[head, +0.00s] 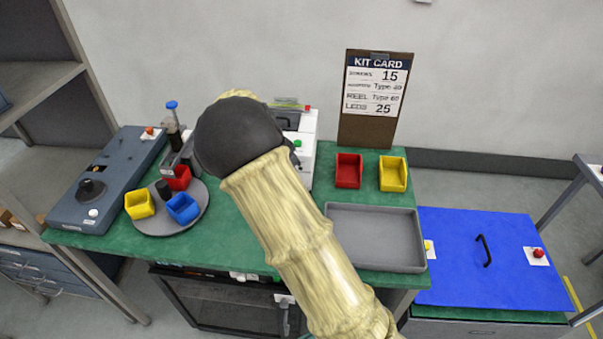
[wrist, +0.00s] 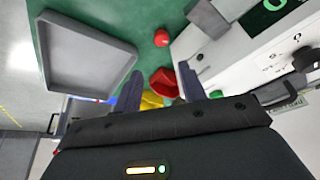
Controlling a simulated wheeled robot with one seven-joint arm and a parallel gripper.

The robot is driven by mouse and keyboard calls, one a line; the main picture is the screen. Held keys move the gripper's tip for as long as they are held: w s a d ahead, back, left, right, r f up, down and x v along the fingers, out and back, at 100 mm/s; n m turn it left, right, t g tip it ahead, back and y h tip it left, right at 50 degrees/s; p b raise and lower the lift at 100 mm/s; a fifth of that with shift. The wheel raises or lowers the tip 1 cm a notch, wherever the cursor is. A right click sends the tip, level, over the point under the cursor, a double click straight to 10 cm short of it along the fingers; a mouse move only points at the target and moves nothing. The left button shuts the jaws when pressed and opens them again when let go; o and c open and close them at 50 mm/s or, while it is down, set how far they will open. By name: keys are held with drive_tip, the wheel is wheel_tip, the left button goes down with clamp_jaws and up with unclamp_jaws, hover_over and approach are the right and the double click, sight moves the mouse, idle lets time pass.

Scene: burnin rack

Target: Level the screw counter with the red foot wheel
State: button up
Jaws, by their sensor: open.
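The screw counter looks to be the white machine (head: 308,125), mostly hidden behind my arm in the head view. In the wrist view its white body (wrist: 270,60) fills the right side, with a small green display and a grey block at its front. A round red knob (wrist: 161,38), likely the red foot wheel, sits low on the green bench beside it. My gripper (wrist: 160,68) is open and empty, its two dark fingers apart, with the knob beyond the fingertips. My arm hides the gripper in the head view. I cannot tell whether the counter is level.
A grey tray (head: 375,237) lies on the green bench, with a red bin (head: 349,170) and a yellow bin (head: 392,174) behind it. A kit card board (head: 369,125) stands at the back. At left are a round turntable (head: 155,226) with bins and a blue-grey device (head: 110,178).

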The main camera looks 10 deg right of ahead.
drive_tip(key=p+x, duration=0.1)
drive_tip(key=x, duration=0.4)
drive_tip(key=p+x, duration=0.1)
drive_tip(key=x, duration=0.4)
drive_tip(key=p+x, duration=0.1)
drive_tip(key=x, duration=0.5)
drive_tip(key=shift+w+d+r, duration=0.15)
drive_tip(key=shift+w+d, duration=0.1)
drive_tip(key=shift+w+f, duration=0.1)
drive_tip(key=shift+f, duration=0.45)
drive_tip(key=c, duration=0.7)
